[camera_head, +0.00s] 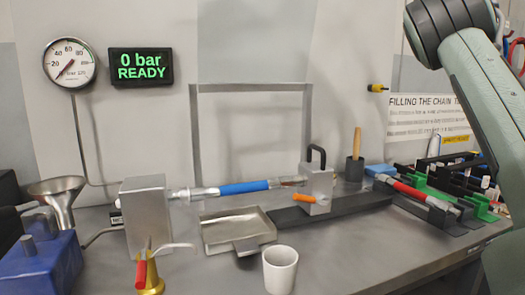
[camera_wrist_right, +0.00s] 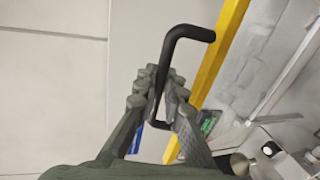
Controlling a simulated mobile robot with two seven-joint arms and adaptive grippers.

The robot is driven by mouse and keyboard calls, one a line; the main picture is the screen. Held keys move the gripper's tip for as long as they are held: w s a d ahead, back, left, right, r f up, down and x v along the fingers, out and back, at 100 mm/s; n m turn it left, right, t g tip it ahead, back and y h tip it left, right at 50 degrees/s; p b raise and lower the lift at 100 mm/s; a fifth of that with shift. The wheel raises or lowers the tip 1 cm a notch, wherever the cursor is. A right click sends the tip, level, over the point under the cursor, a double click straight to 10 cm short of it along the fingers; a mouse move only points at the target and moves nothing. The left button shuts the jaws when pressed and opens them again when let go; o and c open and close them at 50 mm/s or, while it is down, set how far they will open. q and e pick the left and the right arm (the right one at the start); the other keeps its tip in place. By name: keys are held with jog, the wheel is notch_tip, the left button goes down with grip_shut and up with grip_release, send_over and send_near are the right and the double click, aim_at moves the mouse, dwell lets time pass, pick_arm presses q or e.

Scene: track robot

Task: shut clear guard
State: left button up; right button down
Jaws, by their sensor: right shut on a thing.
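My right gripper (camera_wrist_right: 168,105) shows in the right wrist view, shut on a black bent handle (camera_wrist_right: 186,32). The handle's upper end sticks out past the fingers. A yellow bar (camera_wrist_right: 228,40) runs slantwise just beside the handle; I cannot tell whether it is the guard's edge. The clear guard's pane cannot be made out for certain in either view. In the head view a thin grey upright frame (camera_head: 250,88) stands behind the bench fixture. My right arm rises at the right there, and its gripper is outside that picture. My left gripper is not in view.
A blue-sleeved hose (camera_head: 243,187) spans from a metal block (camera_head: 147,215) to a clamp block (camera_head: 318,187). Below it lies a shallow metal tray (camera_head: 235,228). A white mug (camera_head: 280,268) stands in front. The display (camera_head: 141,65) reads 0 bar READY. A hose rack (camera_head: 440,200) stands right.

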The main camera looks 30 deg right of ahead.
jog(key=shift+s, duration=0.1)
jog(key=shift+s+a+f+b, duration=0.2)
jog(key=shift+s+f+b, duration=0.15)
jog(key=shift+s+b, duration=0.35)
jog(key=shift+s+a+f+b, duration=0.2)
jog(key=shift+s+b, duration=0.4)
jog(key=shift+s, duration=0.2)
jog(key=shift+s+a+f+b, duration=0.2)
jog(key=shift+s+f+b, duration=0.05)
jog(key=shift+s+b, duration=0.5)
jog(key=shift+s+a+f+b, duration=0.2)
jog(key=shift+s+b, duration=0.3)
jog(key=shift+s, duration=0.35)
